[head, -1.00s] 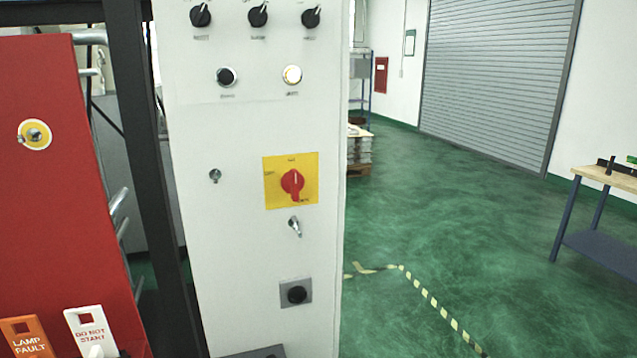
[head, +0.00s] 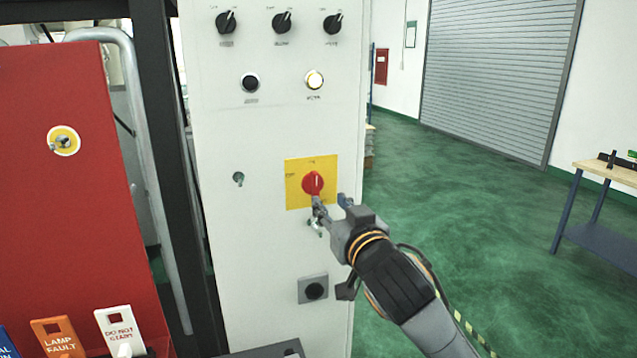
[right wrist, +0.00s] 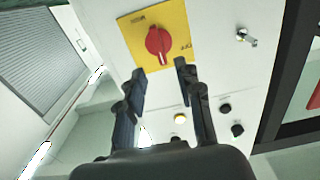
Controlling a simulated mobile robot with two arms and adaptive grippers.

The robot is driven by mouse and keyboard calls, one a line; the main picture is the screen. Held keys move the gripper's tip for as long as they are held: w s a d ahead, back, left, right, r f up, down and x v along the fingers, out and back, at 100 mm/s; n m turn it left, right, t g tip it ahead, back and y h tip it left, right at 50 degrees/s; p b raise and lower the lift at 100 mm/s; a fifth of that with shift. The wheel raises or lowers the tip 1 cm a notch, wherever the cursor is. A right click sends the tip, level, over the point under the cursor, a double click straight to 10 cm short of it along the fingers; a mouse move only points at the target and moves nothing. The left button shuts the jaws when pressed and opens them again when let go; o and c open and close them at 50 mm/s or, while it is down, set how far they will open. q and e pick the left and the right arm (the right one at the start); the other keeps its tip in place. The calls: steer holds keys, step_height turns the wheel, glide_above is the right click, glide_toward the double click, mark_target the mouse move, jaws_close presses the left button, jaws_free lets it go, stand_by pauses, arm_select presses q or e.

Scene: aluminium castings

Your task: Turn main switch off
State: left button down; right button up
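The main switch is a red rotary knob (head: 313,183) on a yellow plate (head: 296,196), on the front of a white control cabinet (head: 255,240). In the right wrist view the red knob (right wrist: 158,40) lies just beyond and between my fingertips. My right gripper (head: 331,203) is in front of the plate's lower right part. In the right wrist view its two fingers (right wrist: 160,70) are spread apart with nothing between them. A gap to the knob seems to remain, though contact is hard to judge. My left gripper is not in view.
Black selector knobs (head: 282,23) and two push buttons, one lit (head: 314,80), sit above the switch. A red panel (head: 75,200) with hanging tags (head: 122,328) stands left. Green floor is open at right, before a workbench (head: 606,175).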

mark_target(317, 186)
steer(key=p+x, duration=0.2)
steer(key=x, duration=0.5)
steer(key=shift+w, duration=0.1)
steer(key=shift+w+a, duration=0.1)
steer(key=shift+w, duration=0.35)
jaws_close()
